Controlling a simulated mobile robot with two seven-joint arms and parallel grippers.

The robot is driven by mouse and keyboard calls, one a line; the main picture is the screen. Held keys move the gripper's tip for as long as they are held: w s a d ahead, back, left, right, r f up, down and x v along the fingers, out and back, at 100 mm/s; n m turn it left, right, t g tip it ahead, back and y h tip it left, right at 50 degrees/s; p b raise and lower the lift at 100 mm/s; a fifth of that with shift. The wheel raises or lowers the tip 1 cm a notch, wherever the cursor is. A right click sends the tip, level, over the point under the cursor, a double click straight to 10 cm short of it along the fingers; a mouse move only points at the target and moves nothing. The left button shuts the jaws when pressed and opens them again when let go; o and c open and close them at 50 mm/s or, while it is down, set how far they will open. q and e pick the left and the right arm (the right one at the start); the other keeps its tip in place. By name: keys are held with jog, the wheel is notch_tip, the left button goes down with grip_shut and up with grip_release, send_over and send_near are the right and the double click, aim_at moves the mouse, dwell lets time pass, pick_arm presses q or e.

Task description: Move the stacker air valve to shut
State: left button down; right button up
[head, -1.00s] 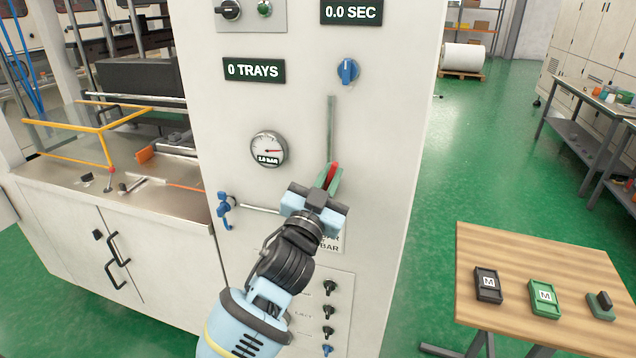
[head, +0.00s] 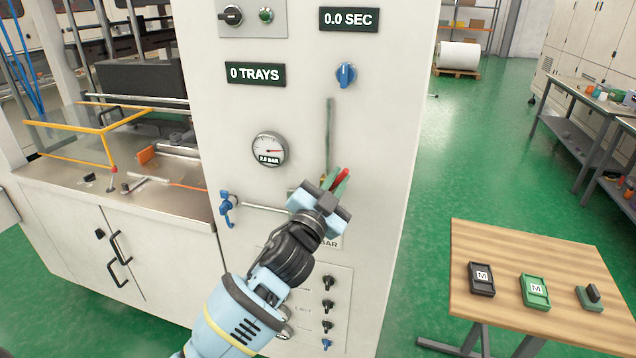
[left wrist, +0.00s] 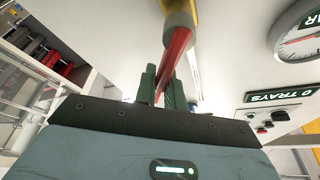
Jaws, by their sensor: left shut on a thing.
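The stacker air valve's red lever (head: 341,177) shows at the lower end of a vertical grey pipe (head: 330,130) on the white cabinet front. My left gripper (head: 335,182) is shut on this lever, its green fingers on either side. In the left wrist view the red lever (left wrist: 174,55) runs from a yellow valve body (left wrist: 180,12) down between the fingers (left wrist: 163,88). In the head view the gripper hides most of the valve body. The lever leans up and to the right there. My right gripper is not in view.
A pressure gauge (head: 269,150) reading 2.0 BAR sits up and left of the gripper. Several small knobs (head: 328,306) are below. A wooden table (head: 520,250) stands at right, with green floor between.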

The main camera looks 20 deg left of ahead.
pick_arm(q)
jog(key=shift+f, duration=0.15)
jog(key=m, duration=0.2)
jog(key=shift+d+f+m+g+h, duration=0.25)
jog(key=shift+d+m+g+h, duration=0.05)
jog(key=shift+d, duration=0.05)
jog(key=shift+d+f+m+g, duration=0.35)
jog(key=shift+f+m+g, duration=0.05)
jog(key=shift+m, duration=0.7)
jog(key=m, duration=0.1)
jog(key=f+m, duration=0.1)
jog(key=m+g+h, duration=0.1)
jog(key=m, duration=0.1)
jog(key=shift+d+f, duration=0.3)
jog(key=shift+d, duration=0.1)
